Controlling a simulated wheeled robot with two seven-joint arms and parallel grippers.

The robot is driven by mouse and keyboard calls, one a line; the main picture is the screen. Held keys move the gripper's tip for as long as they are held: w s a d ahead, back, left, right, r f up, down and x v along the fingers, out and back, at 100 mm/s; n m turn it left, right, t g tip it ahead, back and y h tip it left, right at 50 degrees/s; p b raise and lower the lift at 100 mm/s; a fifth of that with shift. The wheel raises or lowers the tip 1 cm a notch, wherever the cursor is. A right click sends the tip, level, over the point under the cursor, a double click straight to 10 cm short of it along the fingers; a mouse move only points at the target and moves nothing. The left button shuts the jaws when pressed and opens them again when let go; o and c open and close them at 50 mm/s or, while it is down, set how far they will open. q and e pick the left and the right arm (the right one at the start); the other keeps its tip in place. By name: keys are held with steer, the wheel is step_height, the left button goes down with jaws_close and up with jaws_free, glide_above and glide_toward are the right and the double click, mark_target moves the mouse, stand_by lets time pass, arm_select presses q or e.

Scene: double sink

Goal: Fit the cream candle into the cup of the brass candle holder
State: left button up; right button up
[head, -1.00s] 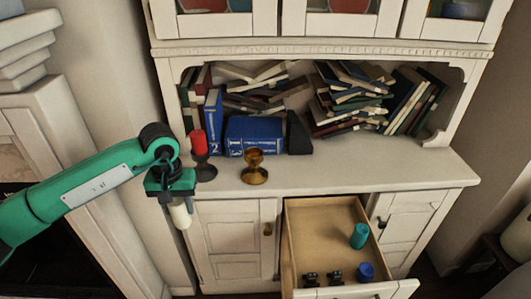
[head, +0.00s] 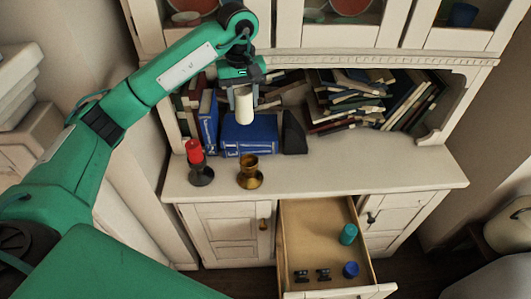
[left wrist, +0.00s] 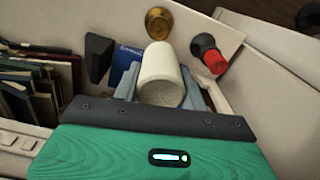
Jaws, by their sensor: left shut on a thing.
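The cream candle (head: 244,106) hangs upright from my left gripper (head: 242,84), which is shut on it. The candle is above the cabinet counter, in front of the blue books. The brass candle holder (head: 249,174) stands empty on the counter below the candle, with a clear gap between them. In the left wrist view the candle (left wrist: 160,75) sits between the fingers (left wrist: 160,92), and the brass holder (left wrist: 159,22) shows beyond its far end. My right gripper is not in view.
A dark holder with a red candle (head: 194,151) stands just left of the brass one. Blue books (head: 250,134) and a black bookend (head: 294,134) stand behind. The open drawer (head: 318,228) holds teal and blue items. The counter's right side is clear.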

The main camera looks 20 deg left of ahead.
arm_select(q)
steer(key=shift+w+d+r, duration=0.1)
steer(key=shift+w, duration=0.05)
steer(key=shift+f, duration=0.35)
step_height(320, 180, down, 19)
steer(key=p, duration=0.5)
steer(key=shift+r, duration=0.2)
steer(key=shift+f, duration=0.2)
steer(key=shift+f+b, duration=0.25)
steer(key=shift+b, duration=0.15)
steer(key=o, duration=1)
steer(key=shift+r, duration=0.1)
